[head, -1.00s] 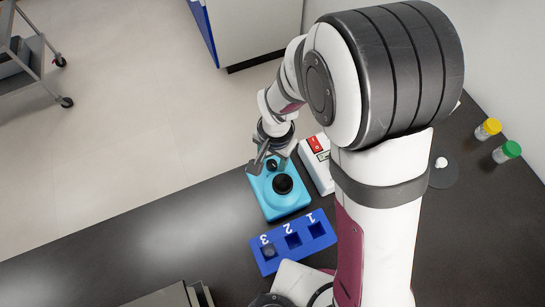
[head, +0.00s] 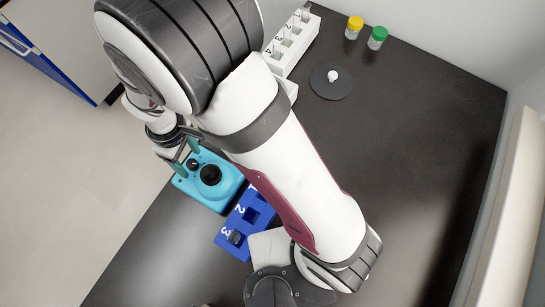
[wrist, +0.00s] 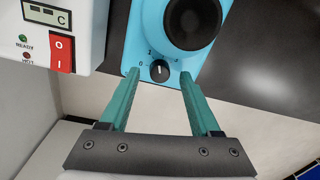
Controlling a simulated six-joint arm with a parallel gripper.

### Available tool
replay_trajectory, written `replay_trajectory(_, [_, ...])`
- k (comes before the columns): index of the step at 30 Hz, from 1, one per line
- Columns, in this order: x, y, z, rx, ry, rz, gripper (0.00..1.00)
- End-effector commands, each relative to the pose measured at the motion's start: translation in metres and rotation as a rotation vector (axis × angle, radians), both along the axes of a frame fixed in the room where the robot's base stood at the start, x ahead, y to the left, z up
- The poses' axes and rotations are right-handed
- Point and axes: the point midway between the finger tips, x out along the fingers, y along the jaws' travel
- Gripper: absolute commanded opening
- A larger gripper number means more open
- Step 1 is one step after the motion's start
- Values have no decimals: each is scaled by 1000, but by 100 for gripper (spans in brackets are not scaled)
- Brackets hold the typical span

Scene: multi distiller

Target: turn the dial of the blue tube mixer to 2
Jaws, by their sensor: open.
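The blue tube mixer (head: 222,192) stands on the dark bench, with a round black cup on top. It also fills the upper middle of the wrist view (wrist: 139,35). Its small black dial (wrist: 159,70) has a white mark pointing roughly up; 0 and 1 show at its left, and a small label at its right is hard to read. In the head view the dial (head: 192,163) is small. My gripper (wrist: 160,76) is open, its green fingertips on either side of the dial. Contact cannot be told. My gripper (head: 186,149) also shows beside the mixer's front in the head view.
A white heater (wrist: 55,12) with a red switch stands close left of the mixer in the wrist view. A blue numbered block (head: 238,222) is close to the mixer. A white rack (head: 293,42), black disc (head: 322,88) and yellow- and green-capped jars (head: 354,27) (head: 377,38) stand farther back.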

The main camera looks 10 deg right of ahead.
Motion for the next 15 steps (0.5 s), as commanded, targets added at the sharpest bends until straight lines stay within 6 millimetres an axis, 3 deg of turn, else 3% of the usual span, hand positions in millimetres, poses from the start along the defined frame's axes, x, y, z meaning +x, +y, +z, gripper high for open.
replay_trajectory(3, [4,0,36,7,-11,-6,64])
replay_trajectory(15, [8,-3,149,7,-12,-7,64])
